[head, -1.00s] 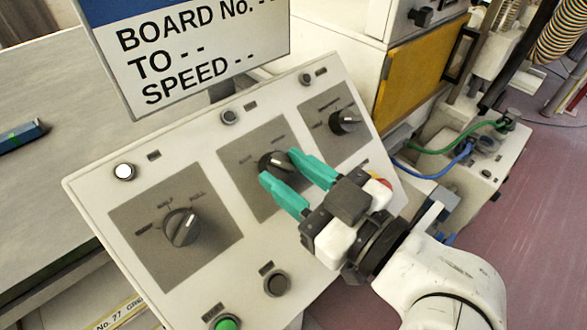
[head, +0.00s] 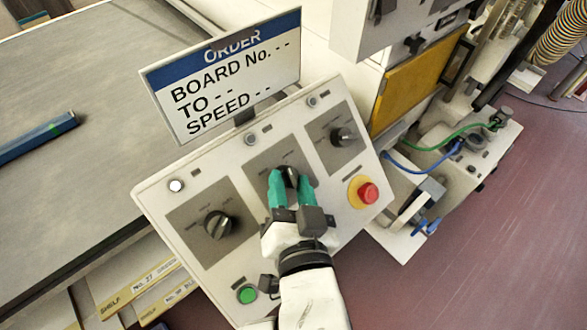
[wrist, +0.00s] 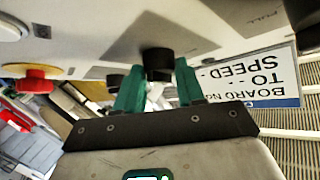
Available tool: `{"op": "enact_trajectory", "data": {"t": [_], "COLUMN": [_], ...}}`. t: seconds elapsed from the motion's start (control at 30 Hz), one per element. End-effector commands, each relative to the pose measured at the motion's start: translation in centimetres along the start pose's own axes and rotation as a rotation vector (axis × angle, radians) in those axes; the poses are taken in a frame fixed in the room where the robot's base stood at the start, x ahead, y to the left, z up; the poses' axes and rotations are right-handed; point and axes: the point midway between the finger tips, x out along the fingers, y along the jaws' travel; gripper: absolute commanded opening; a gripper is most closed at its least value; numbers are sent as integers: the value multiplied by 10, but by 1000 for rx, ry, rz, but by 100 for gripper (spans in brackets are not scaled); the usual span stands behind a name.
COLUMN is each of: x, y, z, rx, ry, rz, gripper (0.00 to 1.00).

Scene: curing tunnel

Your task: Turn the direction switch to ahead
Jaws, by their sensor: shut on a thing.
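The sloped control panel (head: 155,192) carries three black rotary switches on grey plates. My gripper (head: 290,186), with teal fingers, is shut on the middle switch (head: 290,173), one finger on each side of its knob. The lettering above this switch is too small to read, so I cannot tell for certain that it is the direction switch or which mark it points at. The wrist view shows the black knob (wrist: 158,58) between the fingertips of my gripper (wrist: 160,84).
The left switch (head: 218,224) and right switch (head: 342,137) stand apart on either side. A red mushroom button (head: 368,193) is close on the right, and a green button (head: 247,294) is below left. The order sign (head: 225,80) stands behind the panel.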

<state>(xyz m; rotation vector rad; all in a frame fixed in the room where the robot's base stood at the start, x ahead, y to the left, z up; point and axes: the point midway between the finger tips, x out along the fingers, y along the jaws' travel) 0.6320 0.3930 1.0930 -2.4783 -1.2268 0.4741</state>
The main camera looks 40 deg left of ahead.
Motion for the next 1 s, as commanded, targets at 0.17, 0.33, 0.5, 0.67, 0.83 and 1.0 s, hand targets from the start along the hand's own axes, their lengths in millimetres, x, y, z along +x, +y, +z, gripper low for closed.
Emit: {"op": "enact_trajectory", "data": {"t": [0.17,0.33,0.5,0.67,0.83,1.0], "x": [0,1,2,2,3,3], "y": [-5,-7,-9,-10,-10,-10], "z": [-4,-5,-5,-5,-5,-4], "rx": [112,219,313,379,426,451], "ry": [-10,-16,-25,-31,-35,-38], "rz": [116,224,317,384,430,455], "gripper": [8,8,8,8,8,8]}}
